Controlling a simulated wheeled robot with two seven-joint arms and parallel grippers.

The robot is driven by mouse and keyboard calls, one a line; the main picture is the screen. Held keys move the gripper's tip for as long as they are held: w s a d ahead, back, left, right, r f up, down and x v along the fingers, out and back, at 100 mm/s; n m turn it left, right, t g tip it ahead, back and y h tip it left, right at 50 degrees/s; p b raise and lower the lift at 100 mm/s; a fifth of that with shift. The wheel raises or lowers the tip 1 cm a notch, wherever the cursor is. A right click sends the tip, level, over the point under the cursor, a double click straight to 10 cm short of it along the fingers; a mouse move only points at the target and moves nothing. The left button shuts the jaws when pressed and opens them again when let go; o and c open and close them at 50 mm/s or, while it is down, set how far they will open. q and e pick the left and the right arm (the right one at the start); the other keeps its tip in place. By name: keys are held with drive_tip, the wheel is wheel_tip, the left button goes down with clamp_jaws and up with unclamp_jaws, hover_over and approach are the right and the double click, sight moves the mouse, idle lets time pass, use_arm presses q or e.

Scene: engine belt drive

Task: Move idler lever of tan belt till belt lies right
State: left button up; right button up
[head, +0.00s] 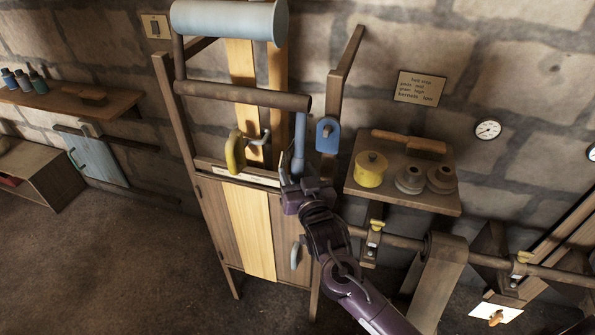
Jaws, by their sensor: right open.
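A tan belt (241,62) runs down from the upper roller (230,22) behind the lower dark roller (243,95) in a wooden frame. A wide tan strip (251,228) shows below, between darker boards. A yellow lever (235,152) stands left of a small grey hook (262,138) near the belt. A blue lever (327,136) sits on the frame's right post. My right gripper (291,168) is open, right of the yellow lever and grey hook, next to an upright blue bar (300,138). Whether it touches the bar is unclear. My left gripper is out of view.
A wooden shelf (400,199) at right bears a yellow canister (370,168) and dark pots (409,178). A long shaft with yellow-topped brackets (374,239) runs lower right. A sign (420,87) and gauge (488,129) hang on the wall.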

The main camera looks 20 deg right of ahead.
clamp_jaws()
drive_tip(key=s+a+r+m+g+p, duration=0.1)
drive_tip(key=s+p, duration=0.1)
drive_tip(key=p, duration=0.3)
drive_tip(key=shift+a+r, duration=0.2)
drive_tip(key=shift+s+a+g+p, duration=0.15)
drive_tip(key=shift+s+g+p, duration=0.1)
drive_tip(key=shift+g+p, duration=0.15)
drive_tip(key=shift+s+a+f, duration=0.1)
drive_tip(key=shift+s, duration=0.1)
unclamp_jaws()
drive_tip(key=shift+s+f, duration=0.1)
